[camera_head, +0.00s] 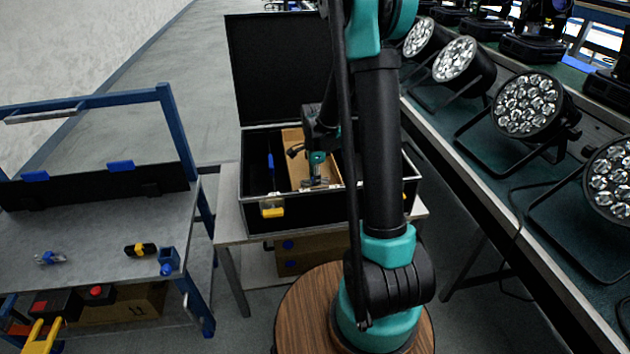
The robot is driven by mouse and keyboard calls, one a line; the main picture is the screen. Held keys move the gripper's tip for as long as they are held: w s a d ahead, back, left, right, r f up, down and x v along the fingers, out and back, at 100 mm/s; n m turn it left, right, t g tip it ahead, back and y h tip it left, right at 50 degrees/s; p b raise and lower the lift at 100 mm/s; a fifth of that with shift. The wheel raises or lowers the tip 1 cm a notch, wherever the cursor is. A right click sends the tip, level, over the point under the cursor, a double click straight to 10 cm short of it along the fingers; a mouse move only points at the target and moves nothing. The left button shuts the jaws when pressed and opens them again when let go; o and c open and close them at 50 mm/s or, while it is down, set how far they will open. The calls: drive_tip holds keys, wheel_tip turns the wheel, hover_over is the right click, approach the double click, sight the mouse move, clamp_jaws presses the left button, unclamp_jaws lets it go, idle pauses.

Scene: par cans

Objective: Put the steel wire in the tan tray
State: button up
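The tan tray (292,138) sits inside the open black case near the middle of the picture. My gripper (315,182) points down over the front part of this tray. Its fingers are small and dark here, and I cannot tell whether they are open or shut, or whether they hold anything. I cannot make out the steel wire for certain; it may be hidden at my gripper. My arm hides the right part of the case.
The black case (257,224) stands on a grey table with its lid (280,70) up behind. A workbench (90,225) at left carries a yellow-black item (140,249) and a small blue-grey item (50,258). Several par cans (528,103) line the long table at right.

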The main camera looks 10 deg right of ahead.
wheel_tip(320, 180, up, 12)
drive_tip(key=s+d+f+n+t, duration=0.2)
drive_tip(key=s+n, duration=0.7)
drive_tip(key=s, duration=0.1)
drive_tip(key=s+d+f+n+t, duration=0.2)
drive_tip(key=s+n, duration=0.7)
drive_tip(key=s, duration=0.2)
drive_tip(key=shift+f, duration=0.4)
